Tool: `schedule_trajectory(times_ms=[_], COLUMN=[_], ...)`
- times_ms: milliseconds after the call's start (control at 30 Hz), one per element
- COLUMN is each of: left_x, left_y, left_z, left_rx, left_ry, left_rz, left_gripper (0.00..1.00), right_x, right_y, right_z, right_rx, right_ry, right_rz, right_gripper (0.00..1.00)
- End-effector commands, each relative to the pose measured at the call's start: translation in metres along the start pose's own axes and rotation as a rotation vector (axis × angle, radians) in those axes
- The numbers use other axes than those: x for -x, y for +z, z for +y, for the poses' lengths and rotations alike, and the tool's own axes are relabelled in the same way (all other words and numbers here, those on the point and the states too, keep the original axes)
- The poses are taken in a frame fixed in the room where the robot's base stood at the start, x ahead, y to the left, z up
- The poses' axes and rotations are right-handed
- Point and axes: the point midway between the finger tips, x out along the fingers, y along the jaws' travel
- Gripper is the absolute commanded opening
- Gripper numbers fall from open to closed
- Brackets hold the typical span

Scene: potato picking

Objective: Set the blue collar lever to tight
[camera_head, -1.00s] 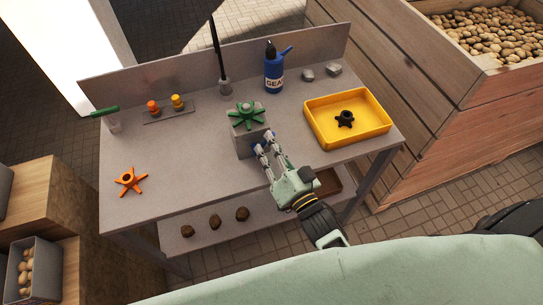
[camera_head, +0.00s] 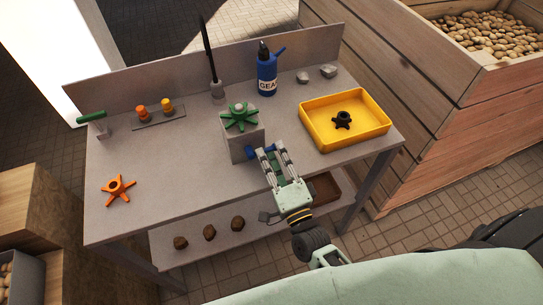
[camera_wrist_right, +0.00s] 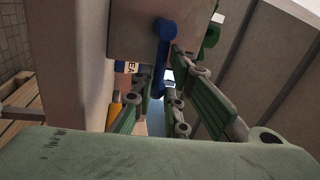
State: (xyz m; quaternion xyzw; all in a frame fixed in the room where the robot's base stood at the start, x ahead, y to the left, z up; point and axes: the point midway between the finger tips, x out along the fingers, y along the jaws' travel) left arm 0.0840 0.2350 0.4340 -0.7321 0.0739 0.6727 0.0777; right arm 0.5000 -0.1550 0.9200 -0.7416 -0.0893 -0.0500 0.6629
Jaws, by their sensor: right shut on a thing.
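The blue collar lever (camera_head: 251,153) is on the front face of a grey block (camera_head: 240,149) near the table's front edge. In the head view it points to the right from the block. A green star-shaped handwheel (camera_head: 240,117) sits on top of the block. My right gripper (camera_head: 267,151) is shut on the lever's free end, and its fingers partly hide it. In the right wrist view, the lever (camera_wrist_right: 164,45) runs down from the block between the fingers (camera_wrist_right: 160,92). My left gripper is not in view.
A yellow tray (camera_head: 371,142) with a black star knob (camera_head: 342,120) is at the right. A blue bottle (camera_head: 267,77) stands behind the block. An orange star knob (camera_head: 118,190) lies at the left front. The table between the knob and block is clear.

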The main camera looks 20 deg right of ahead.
Motion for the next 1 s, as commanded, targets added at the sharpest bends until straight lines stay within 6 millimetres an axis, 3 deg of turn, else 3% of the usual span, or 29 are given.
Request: schedule_trajectory(times_ms=[300,833,867,1000], left_x=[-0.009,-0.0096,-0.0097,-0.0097], left_y=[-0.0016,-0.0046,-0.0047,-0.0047], left_z=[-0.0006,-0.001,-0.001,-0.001], left_rx=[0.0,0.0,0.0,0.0], left_ry=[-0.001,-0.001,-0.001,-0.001], left_rz=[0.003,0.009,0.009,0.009], left_gripper=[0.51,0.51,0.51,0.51], right_x=[0.0022,0.0036,0.0036,0.0035], right_y=[0.0015,0.0021,0.0021,0.0021], right_z=[0.0078,0.0108,0.011,0.0108], right_rx=[-0.109,-0.13,-0.13,-0.129], right_ry=[0.003,0.01,0.011,0.01], right_rz=[0.02,0.024,0.023,0.023], right_gripper=[0.0,0.0,0.16,0.28])
